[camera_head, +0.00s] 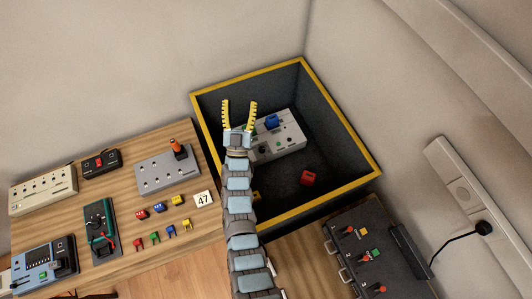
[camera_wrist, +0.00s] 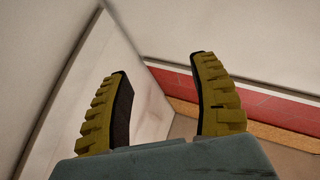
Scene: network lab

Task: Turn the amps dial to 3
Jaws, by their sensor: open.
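My gripper (camera_head: 239,103) is open and empty, with two yellow ridged fingers. In the head view it appears over the left part of a black bin with a yellow rim (camera_head: 340,123). In the wrist view my gripper (camera_wrist: 158,66) has its fingers spread, with nothing between them. A blue-grey device with a dark panel (camera_head: 44,265) sits at the lower left of the wooden table, far from my gripper. An amps dial cannot be made out on it or elsewhere, and no dial markings are readable.
The wooden table (camera_head: 115,178) holds a grey box with an orange-topped part (camera_head: 168,172), a dark green device (camera_head: 101,232), small coloured blocks and a "47" card (camera_head: 203,199). The bin holds a grey box (camera_head: 290,138) and red block (camera_head: 308,178). A black case (camera_head: 372,245) is at right.

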